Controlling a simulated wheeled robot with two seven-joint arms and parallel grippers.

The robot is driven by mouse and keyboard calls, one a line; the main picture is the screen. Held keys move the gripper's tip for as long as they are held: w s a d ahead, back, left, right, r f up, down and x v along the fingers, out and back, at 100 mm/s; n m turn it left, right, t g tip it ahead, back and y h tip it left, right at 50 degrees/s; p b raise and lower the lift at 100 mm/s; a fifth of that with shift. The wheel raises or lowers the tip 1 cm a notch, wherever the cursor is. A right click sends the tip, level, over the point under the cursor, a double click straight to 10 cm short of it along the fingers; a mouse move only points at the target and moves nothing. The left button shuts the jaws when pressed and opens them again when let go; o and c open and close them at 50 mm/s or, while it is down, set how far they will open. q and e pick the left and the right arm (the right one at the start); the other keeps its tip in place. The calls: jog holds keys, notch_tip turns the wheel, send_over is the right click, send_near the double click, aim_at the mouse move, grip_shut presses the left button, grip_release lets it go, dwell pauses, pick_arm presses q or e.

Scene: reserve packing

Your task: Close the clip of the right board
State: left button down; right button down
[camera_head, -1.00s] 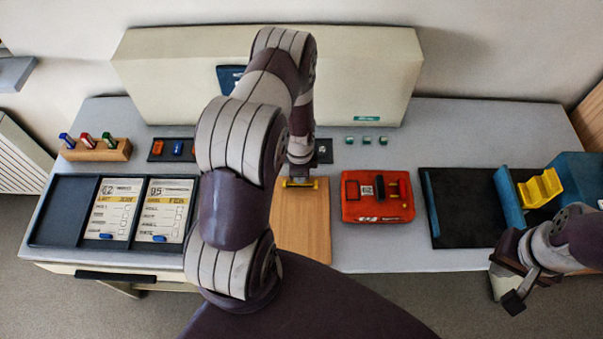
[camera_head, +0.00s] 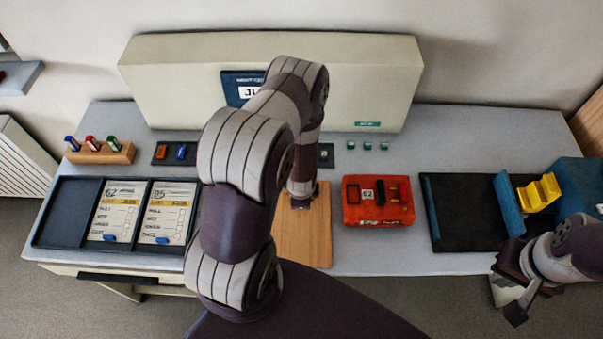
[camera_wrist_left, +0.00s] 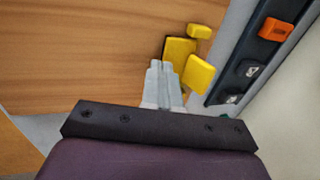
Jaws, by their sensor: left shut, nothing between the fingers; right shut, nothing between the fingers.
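A brown wooden board (camera_head: 312,235) lies at the middle of the table, partly hidden by my left arm; no other wooden board shows clearly in the head view. In the left wrist view, a wooden board (camera_wrist_left: 85,50) carries a yellow clip (camera_wrist_left: 199,74) with a tilted flap, a dark yellow base and a small yellow block. My left gripper (camera_head: 299,201) is low over the board's far end. Its shut, empty fingers (camera_wrist_left: 160,68) show close beside the clip; I cannot tell whether they touch. My right gripper (camera_head: 517,302) is shut and empty at the table's front right.
A red case (camera_head: 377,216) stands right of the board. A dark mat (camera_head: 465,225) with a blue rail and a yellow holder (camera_head: 538,192) lies farther right. A dark tray (camera_head: 67,213) with two label cards is at left. A large cream box (camera_head: 200,80) stands behind.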

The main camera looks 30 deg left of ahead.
pick_arm(q)
jog(key=shift+s+d+f, duration=0.1)
jog(key=shift+s+f, duration=0.05)
jog(key=shift+f, duration=0.1)
jog(key=shift+s+d+f, duration=0.1)
jog(key=shift+s+f, duration=0.05)
dwell(0.5)
